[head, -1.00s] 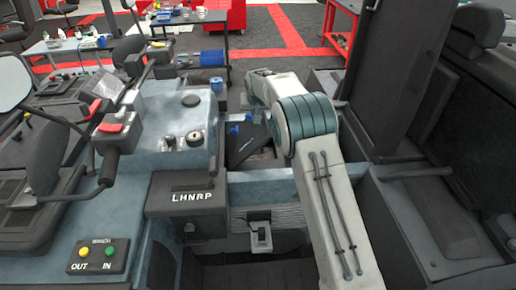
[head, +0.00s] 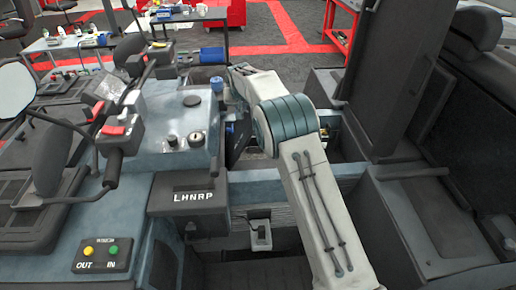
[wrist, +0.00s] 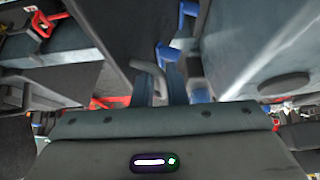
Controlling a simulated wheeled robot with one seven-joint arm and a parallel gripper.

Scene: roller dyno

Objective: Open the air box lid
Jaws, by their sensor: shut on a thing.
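The air box lid (head: 236,144) is a dark panel in the middle of the head view, tipped up steeply and partly hidden by my arm. In the wrist view, a dark flat panel (wrist: 125,35), which looks like the lid, fills the upper left middle. A grey bent handle (wrist: 150,72) stands at its edge. My gripper (wrist: 168,92) is at this handle and shut on it; the exact contact is hard to see. The gripper is hidden in the head view. The opening of the air box (head: 256,157) shows beside the lid, mostly behind my arm.
A tall dark seat back or panel (head: 415,80) rises to the right. Tables (head: 75,48) stand farther back. Blue parts (wrist: 187,15) lie near the handle.

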